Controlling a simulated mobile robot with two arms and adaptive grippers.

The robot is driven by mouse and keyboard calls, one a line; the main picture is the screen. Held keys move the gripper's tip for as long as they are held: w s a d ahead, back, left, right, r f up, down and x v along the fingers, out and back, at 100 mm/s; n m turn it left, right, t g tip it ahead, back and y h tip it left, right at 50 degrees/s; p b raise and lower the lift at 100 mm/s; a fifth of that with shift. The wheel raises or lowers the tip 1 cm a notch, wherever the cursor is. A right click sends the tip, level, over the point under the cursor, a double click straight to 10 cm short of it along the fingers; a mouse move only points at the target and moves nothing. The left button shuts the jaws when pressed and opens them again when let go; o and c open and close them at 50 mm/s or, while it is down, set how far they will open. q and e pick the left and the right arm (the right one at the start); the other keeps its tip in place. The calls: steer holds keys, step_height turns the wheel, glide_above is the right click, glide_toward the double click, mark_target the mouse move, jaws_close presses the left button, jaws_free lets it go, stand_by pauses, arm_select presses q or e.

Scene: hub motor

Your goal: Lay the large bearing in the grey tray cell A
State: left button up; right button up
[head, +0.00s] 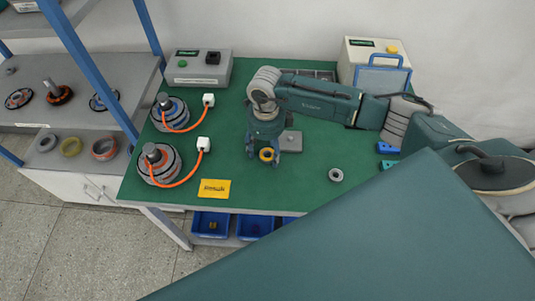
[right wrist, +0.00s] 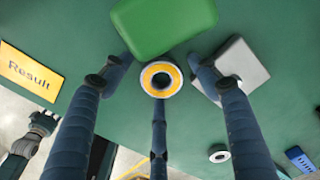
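A ring-shaped bearing with a yellow-orange face and pale rims (head: 266,154) lies at the fingertips of my right gripper (head: 268,148). In the right wrist view the bearing (right wrist: 148,79) sits between the spread fingers of the gripper (right wrist: 160,72). Gaps show between it and the two outer fingers; the middle finger's tip ends at its near edge. I take it for the large bearing. A grey compartment tray (head: 325,75) is at the back, partly hidden by my right arm; its cell letters cannot be read.
A grey ring (head: 336,175) lies to the right. A grey plate (right wrist: 246,65) is beside the right finger, and a green block (right wrist: 163,24) beyond the bearing. Two motors (head: 160,164) (head: 169,113) with orange cables and a yellow card (head: 214,189) are left. The front middle is clear.

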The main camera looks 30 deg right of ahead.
steer(key=c, duration=1.3)
steer(key=shift+r, duration=0.2)
step_height(320, 180, up, 19)
steer(key=b, duration=0.4)
steer(key=s+a+n, duration=0.2)
steer(key=s+n, duration=0.4)
steer(key=n, duration=0.8)
steer(key=s+a+n, duration=0.3)
steer(key=s+n, duration=0.3)
steer(key=n, duration=0.8)
steer(key=shift+s+f+n, duration=0.3)
steer(key=shift+s, duration=0.05)
